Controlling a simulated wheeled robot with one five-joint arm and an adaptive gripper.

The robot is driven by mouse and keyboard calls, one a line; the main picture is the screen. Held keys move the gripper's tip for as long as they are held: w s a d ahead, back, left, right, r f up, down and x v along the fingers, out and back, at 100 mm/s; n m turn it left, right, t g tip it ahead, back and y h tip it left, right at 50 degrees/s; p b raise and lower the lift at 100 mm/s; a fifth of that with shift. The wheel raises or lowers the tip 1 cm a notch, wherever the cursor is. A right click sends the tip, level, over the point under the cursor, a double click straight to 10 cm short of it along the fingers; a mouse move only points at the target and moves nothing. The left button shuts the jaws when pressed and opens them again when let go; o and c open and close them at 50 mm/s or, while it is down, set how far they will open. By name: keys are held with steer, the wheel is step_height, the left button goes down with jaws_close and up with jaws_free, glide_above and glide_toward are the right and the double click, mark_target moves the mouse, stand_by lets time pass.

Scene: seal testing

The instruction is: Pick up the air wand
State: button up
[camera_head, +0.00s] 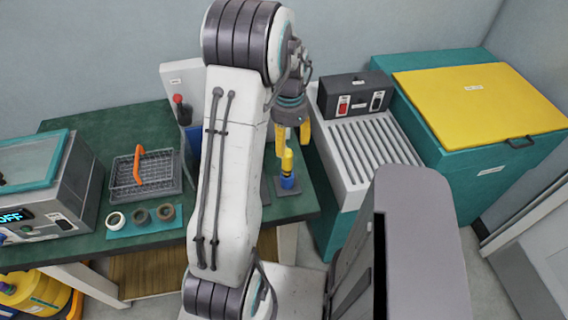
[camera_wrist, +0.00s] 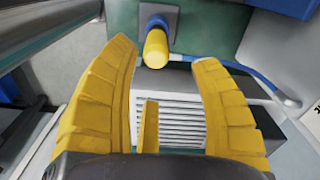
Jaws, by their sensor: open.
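The likely air wand (camera_head: 287,162) is a yellow piece standing upright in a blue holder (camera_head: 288,183) on a small dark plate at the right end of the green table. The yellow piece also shows in the wrist view (camera_wrist: 155,50), top centre, with the blue holder beyond it. My gripper (camera_head: 292,138) is above it, its yellow fingers spread. In the wrist view the two large fingers (camera_wrist: 163,53) stand open on either side of the yellow piece, with a visible gap and nothing held. A blue hose (camera_wrist: 225,66) runs right from near the wand to a silver fitting.
A white slatted unit (camera_head: 365,150) with a black switch box (camera_head: 354,93) stands close right of the wand. A wire basket (camera_head: 145,182), rings on a teal mat (camera_head: 120,234) and a display machine (camera_head: 45,180) are at left. A yellow-lidded teal chest (camera_head: 480,100) is far right.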

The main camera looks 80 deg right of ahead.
mark_target(287, 159)
steer(key=shift+m, duration=0.4)
steer(key=shift+f, duration=0.25)
steer(key=shift+a+f+p, duration=0.2)
steer(key=shift+f+p, duration=0.25)
steer(key=shift+f, duration=0.9)
steer(key=shift+a+f+p, duration=0.15)
steer(key=shift+f+p, duration=0.25)
steer(key=shift+f, duration=1.7)
jaws_close()
